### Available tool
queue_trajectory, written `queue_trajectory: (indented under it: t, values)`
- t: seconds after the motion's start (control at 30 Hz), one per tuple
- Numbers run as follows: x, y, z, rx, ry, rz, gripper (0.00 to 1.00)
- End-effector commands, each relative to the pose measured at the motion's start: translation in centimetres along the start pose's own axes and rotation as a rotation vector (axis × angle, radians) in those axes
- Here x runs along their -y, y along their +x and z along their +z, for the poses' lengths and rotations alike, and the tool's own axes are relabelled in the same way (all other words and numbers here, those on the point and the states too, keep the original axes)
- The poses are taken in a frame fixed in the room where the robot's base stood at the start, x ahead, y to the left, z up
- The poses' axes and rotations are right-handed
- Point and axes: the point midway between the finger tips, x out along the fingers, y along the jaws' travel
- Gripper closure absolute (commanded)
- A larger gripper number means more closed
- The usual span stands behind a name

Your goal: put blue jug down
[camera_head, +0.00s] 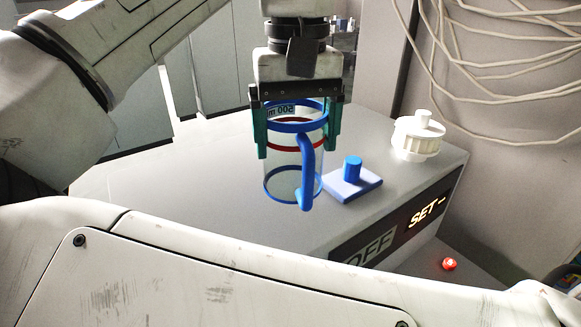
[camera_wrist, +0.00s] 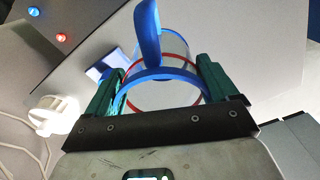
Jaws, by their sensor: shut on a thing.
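The blue jug (camera_head: 284,178) is a clear cylinder with a blue rim, a red band, a blue base ring and a blue handle toward the camera. It is upright in the head view. My gripper (camera_head: 298,140) is shut on it from above, with green fingers on both sides of its upper part. In the wrist view the jug (camera_wrist: 160,93) sits between the fingers of my gripper (camera_wrist: 165,90), its handle pointing up in the picture. The jug appears over the grey top surface (camera_head: 150,185); I cannot tell if its base touches it.
A pale square plate with a blue peg (camera_head: 353,170) is just right of the jug. A white lidded container (camera_head: 418,138) stands at the back right. Cables (camera_head: 480,60) hang at right. The top's left is clear.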

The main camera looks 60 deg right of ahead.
Motion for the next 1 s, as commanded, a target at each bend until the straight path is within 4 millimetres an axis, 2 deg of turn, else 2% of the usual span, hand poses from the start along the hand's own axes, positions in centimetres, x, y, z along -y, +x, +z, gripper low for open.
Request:
queue_trajectory:
  t: [0.2, 0.43, 0.93, 0.97, 1.0]
  values:
    - [0.5, 1.7, -0.8, -0.001, -0.001, -0.001, 0.45]
    - [0.5, 3.9, -0.7, -0.001, -0.001, -0.002, 0.45]
    - [0.4, 4.3, -0.7, 0.000, 0.001, 0.000, 0.45]
    - [0.4, 4.2, -0.7, 0.000, 0.000, -0.001, 0.11]
    - [0.4, 4.2, -0.7, 0.000, 0.000, -0.001, 0.08]
